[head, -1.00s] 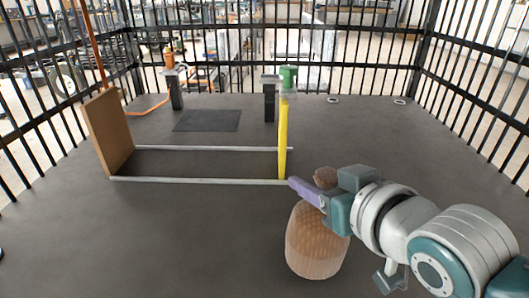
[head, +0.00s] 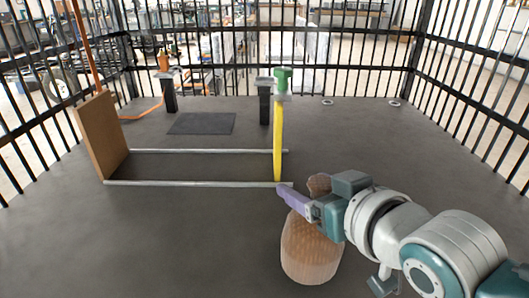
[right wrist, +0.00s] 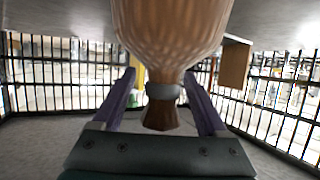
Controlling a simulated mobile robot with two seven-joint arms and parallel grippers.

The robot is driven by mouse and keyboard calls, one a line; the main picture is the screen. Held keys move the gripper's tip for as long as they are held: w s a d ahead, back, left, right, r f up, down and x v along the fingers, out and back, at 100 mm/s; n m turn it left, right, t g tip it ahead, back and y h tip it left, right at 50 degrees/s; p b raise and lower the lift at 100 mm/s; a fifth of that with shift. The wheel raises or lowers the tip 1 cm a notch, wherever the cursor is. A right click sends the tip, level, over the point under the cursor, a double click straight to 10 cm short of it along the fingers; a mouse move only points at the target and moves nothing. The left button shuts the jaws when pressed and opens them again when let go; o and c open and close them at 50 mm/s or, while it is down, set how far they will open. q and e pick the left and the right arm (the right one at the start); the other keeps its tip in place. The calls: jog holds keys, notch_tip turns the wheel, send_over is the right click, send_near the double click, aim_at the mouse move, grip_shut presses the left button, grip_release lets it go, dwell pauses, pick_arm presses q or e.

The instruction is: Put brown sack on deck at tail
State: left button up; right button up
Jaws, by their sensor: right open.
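The brown sack (head: 311,250) stands upright on the grey floor, round-bodied with a tied neck and a flared top. My right gripper (head: 299,197) is at its neck, with a purple finger in front of it. In the right wrist view the sack (right wrist: 172,30) hangs upside down in the picture. Its neck with a grey tie lies between the two open fingers of the right gripper (right wrist: 158,76), with gaps at both sides. My left gripper is not in view. I cannot tell which part is the deck at the tail.
A brown board (head: 101,137) stands at the left, joined by two grey rails (head: 190,184) to an upright yellow bar (head: 278,145) just beyond the gripper. Behind are a dark mat (head: 202,123) and a black post topped orange (head: 169,92). Black bars (head: 340,55) enclose the floor.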

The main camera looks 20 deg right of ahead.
jog(key=s+d+r+g+h+p, duration=0.1)
jog(key=s+g, duration=0.8)
jog(key=s, duration=1.6)
jog(key=r+p, duration=0.1)
jog(key=p, duration=0.1)
jog(key=shift+s+d+r+n+g+p, duration=0.2)
jog(key=shift+d+n+g+p, duration=0.1)
jog(key=shift+d+g+p, duration=0.1)
